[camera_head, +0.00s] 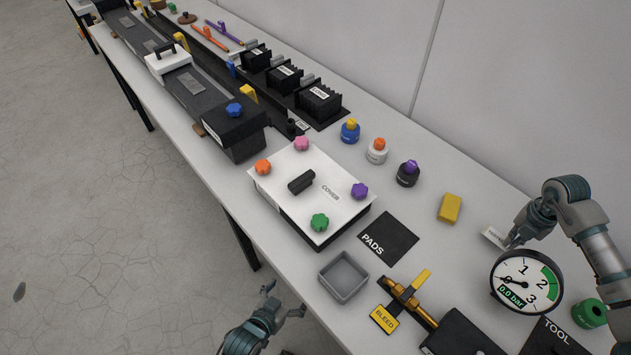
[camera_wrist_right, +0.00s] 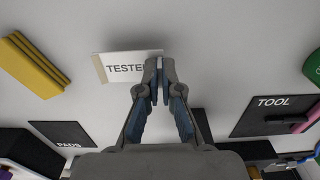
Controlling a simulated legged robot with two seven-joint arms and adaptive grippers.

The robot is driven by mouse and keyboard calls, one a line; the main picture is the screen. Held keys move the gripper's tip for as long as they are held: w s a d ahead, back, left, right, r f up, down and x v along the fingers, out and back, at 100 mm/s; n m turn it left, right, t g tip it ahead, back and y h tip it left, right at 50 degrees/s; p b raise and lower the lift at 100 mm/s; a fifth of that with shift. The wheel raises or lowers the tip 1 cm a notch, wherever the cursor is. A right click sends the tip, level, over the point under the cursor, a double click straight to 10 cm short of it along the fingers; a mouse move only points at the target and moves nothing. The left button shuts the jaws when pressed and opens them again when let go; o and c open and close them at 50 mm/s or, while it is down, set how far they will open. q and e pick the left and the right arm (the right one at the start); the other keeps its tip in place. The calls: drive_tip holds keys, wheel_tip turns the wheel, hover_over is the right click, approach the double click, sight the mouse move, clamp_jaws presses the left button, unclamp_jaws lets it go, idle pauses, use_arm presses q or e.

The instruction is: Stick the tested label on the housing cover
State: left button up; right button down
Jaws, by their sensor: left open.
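The tested label (camera_wrist_right: 118,68) is a small white tag with a pale beige left edge, at the right of the bench in the head view (camera_head: 493,236). My right gripper (camera_wrist_right: 161,68) points down at it, with its fingertips close together over the label's right end, hiding the last letter. I cannot tell whether they pinch it. The housing cover (camera_head: 330,211) is a white plate marked COVER on a dark box, with a black handle and orange, pink, purple and green knobs. My left gripper (camera_head: 283,300) is open and empty by the bench's front edge.
A pressure gauge (camera_head: 526,281) stands by my right arm. Bottles (camera_head: 377,151) stand behind the cover.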

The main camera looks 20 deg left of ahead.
use_arm(q)
drive_tip(key=shift+w+r+p, duration=0.1)
drive_tip(key=shift+r+p, duration=0.2)
drive_tip(key=shift+r, duration=0.25)
use_arm(e)
drive_tip(key=shift+r, duration=0.35)
use_arm(q)
drive_tip(key=shift+r, duration=0.3)
use_arm(e)
drive_tip(key=shift+s+d+r, duration=0.1)
drive_tip(key=shift+s+r, duration=0.05)
drive_tip(key=shift+r, duration=0.1)
use_arm(q)
drive_tip(key=shift+f, duration=0.1)
